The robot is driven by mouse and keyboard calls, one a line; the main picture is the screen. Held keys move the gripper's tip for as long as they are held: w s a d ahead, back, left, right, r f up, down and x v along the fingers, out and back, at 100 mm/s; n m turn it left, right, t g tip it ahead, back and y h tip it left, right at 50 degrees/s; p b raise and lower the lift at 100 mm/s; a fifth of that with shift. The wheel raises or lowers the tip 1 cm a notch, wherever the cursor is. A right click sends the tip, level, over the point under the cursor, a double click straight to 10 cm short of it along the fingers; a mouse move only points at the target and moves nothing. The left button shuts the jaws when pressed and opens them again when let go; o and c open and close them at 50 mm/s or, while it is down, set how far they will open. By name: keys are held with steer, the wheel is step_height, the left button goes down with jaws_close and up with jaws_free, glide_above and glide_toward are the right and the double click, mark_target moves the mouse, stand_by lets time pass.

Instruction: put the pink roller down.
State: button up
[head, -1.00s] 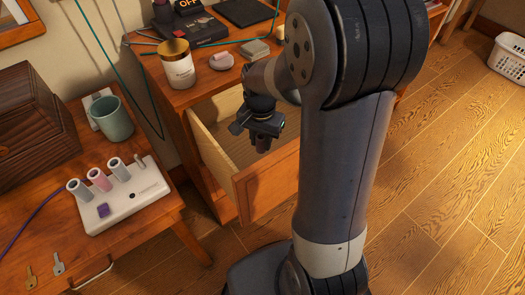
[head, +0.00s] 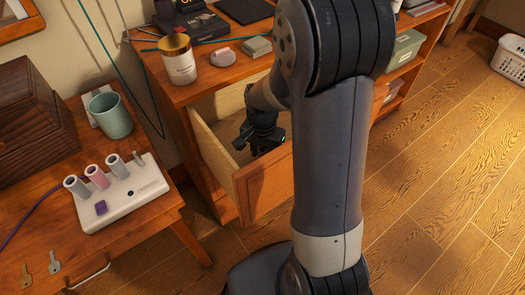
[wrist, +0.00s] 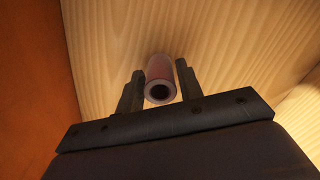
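My gripper (wrist: 160,85) is down inside the open drawer (head: 263,183); it also shows in the head view (head: 260,142). In the wrist view, the pink roller (wrist: 161,72) is a short hollow tube between the two fingers, its round open end facing the camera. Thin gaps show on both sides of it, so the fingers look open around it. Pale wood of the drawer lies behind it; whether it touches the wood is hard to tell. The roller is hidden in the head view. Another pink roller (head: 98,177) stands on the white roller base (head: 124,204).
Grey rollers (head: 77,187) share the base, left of the drawer. The drawer's front panel and side walls surround my gripper closely. A jar (head: 177,62) and small items stand on the cabinet top above.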

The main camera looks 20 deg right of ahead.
steer(key=shift+o, duration=1.3)
steer(key=shift+r, duration=0.1)
step_height(320, 180, up, 12)
steer(key=p, duration=0.2)
steer(key=shift+p, duration=0.4)
